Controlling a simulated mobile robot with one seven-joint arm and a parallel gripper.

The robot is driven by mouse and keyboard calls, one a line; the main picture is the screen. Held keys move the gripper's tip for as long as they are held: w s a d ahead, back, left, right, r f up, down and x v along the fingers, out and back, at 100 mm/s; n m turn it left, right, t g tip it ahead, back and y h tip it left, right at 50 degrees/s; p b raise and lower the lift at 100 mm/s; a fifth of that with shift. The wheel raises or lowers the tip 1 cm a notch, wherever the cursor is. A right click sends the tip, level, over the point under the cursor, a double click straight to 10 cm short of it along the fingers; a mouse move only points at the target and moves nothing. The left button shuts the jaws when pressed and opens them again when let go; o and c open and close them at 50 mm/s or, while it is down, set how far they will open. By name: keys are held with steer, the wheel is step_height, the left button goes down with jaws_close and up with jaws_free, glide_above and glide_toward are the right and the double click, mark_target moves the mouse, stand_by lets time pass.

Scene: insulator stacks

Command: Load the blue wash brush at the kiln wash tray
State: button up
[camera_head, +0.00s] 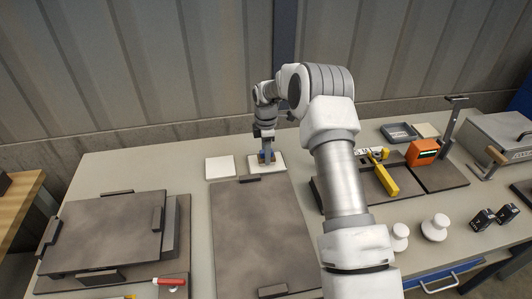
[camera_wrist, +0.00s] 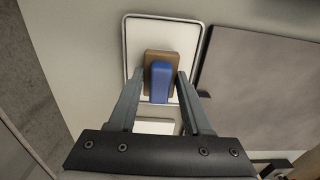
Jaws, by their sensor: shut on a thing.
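The wash brush has a blue handle and a brown block; it shows in the wrist view (camera_wrist: 160,80) and as a small blue patch in the head view (camera_head: 266,156). My gripper (camera_wrist: 161,75) is shut on the brush, one finger on each side of the blue part. In the head view my gripper (camera_head: 265,153) points down at the back of the table. The kiln wash tray is a pale, thin-rimmed square under the brush, seen in the wrist view (camera_wrist: 140,35) and the head view (camera_head: 282,167). I cannot tell whether the brush touches the wash.
A white square tile (camera_head: 220,167) lies left of the tray. A large dark slab (camera_head: 258,230) lies in front, and a raised slab (camera_head: 105,230) stands at the left. Right of my arm are an orange device (camera_head: 422,152), a yellow tool (camera_head: 385,178) and white insulator pieces (camera_head: 435,228).

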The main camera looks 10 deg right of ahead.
steer(key=shift+r+p, duration=1.7)
steer(key=shift+r, duration=1.75)
steer(key=shift+s+r+m, duration=0.1)
steer(key=shift+s+m, duration=0.4)
steer(key=shift+m, duration=0.1)
steer(key=s+r+m, duration=0.1)
steer(key=s+m, duration=1.5)
steer(key=s, duration=0.3)
steer(key=shift+s+m, duration=0.2)
steer(key=shift+m, duration=0.2)
